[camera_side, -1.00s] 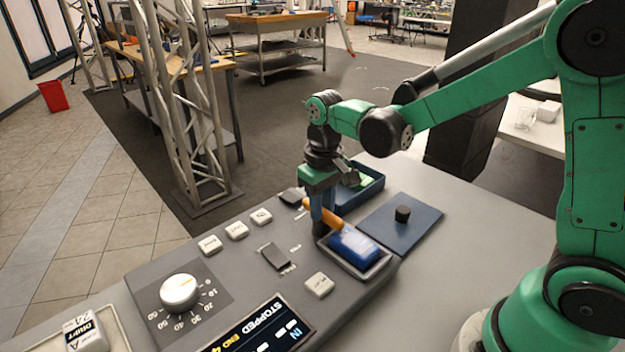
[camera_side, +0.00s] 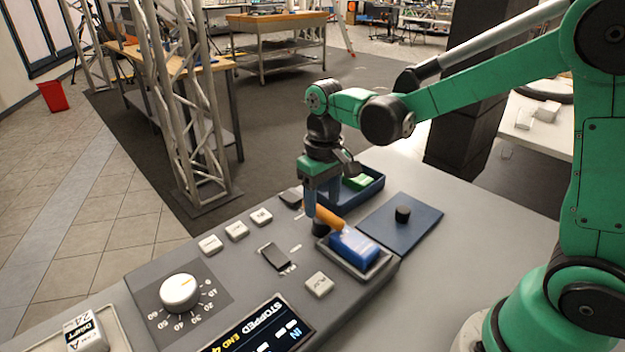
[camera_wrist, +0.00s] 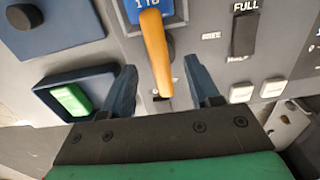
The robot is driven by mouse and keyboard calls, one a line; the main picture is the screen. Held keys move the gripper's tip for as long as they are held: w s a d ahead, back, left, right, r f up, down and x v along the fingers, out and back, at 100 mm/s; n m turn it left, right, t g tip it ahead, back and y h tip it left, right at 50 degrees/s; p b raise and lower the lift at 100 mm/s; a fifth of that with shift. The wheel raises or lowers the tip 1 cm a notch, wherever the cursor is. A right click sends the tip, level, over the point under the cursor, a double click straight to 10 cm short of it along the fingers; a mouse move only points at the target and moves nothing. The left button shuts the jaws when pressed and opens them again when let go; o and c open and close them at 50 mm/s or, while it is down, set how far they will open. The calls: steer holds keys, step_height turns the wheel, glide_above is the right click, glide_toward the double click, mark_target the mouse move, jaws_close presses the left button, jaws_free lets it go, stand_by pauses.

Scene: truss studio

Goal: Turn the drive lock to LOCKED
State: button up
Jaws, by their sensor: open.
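The orange lever (camera_side: 329,217), which I take as the drive lock, slants over a dark round base (camera_side: 320,229) towards the blue drive (camera_side: 353,245) in its tray. In the wrist view, the lever (camera_wrist: 156,52) reaches from the blue drive (camera_wrist: 150,8) towards my gripper, its near end close to a small slot and a label too small to read. My gripper (camera_side: 320,205) is open just above the lever. In the wrist view, my gripper's fingers (camera_wrist: 167,95) stand apart on either side of the lever's near end, with gaps; whether they touch it is unclear.
A blue tray with a green block (camera_side: 358,182) stands behind my gripper. A blue plate with a black knob (camera_side: 403,213) lies to the right. The panel also has a black rocker (camera_side: 275,256), white buttons, a white dial (camera_side: 179,291) and a display (camera_side: 262,325) reading STOPPED.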

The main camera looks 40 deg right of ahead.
mark_target(323, 209)
steer(key=shift+r, duration=2.1)
steer(key=shift+s+r+t, duration=0.3)
steer(key=shift+s, duration=0.1)
steer(key=shift+s+d+r+t, duration=0.15)
steer(key=shift+s+t, duration=1.5)
steer(key=shift+s+d+r+t, duration=0.1)
steer(key=shift+s+r+t, duration=0.05)
steer(key=shift+s+t, duration=1.5)
